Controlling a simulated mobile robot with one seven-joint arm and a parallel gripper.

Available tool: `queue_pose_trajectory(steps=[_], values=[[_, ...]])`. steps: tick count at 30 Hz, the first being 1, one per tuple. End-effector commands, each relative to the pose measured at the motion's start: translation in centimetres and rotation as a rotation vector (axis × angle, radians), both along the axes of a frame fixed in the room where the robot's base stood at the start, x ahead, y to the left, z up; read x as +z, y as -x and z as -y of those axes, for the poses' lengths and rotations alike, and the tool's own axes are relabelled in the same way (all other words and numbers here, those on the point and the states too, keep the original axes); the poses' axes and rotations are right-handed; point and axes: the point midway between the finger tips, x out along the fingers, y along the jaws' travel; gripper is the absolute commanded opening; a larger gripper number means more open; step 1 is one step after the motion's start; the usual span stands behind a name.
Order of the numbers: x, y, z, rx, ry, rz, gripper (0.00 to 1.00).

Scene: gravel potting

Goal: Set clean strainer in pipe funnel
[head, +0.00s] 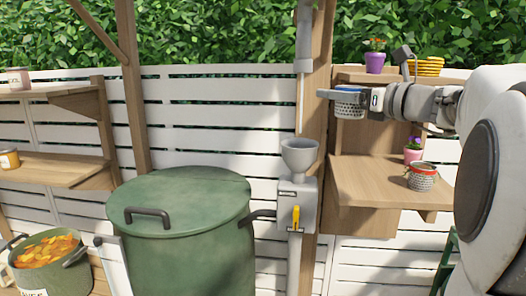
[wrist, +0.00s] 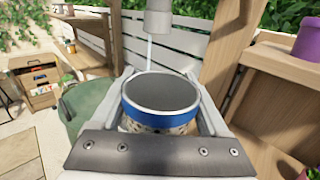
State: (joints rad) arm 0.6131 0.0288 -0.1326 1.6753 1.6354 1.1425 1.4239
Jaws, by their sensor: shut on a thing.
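My gripper (head: 330,95) is shut on a strainer with a blue band (head: 349,103), held upright in the air to the right of the post. In the wrist view the blue-banded strainer (wrist: 160,120) sits between the two fingers, its inside grey and seemingly empty. The grey pipe funnel (head: 299,156) stands on a grey box on the pipe, below and left of my gripper. A second strainer with a red band (head: 422,177) stands on the lower right shelf, with dark stuff at its top. The funnel is hidden in the wrist view.
A grey downspout (head: 304,50) hangs above the funnel, a thin pale streak below it. A wooden post stands behind the funnel. A large green lidded barrel (head: 180,215) is at left. The right shelf (head: 385,185) and a purple flowerpot (head: 375,62) are near my arm.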

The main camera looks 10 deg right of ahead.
Motion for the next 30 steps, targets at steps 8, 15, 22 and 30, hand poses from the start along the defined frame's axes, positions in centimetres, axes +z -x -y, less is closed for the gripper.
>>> queue_pose_trajectory(steps=[8, 15, 22, 30], values=[[-3.6, -4.4, -4.0, 0.006, -0.004, -0.003, 0.13], [-6.1, -7.6, -6.8, 0.003, -0.002, -0.002, 0.13], [-7.9, -8.4, -7.4, -0.001, -0.003, -0.003, 0.13], [-10.7, -8.3, -7.4, 0.000, -0.002, -0.001, 0.13]])
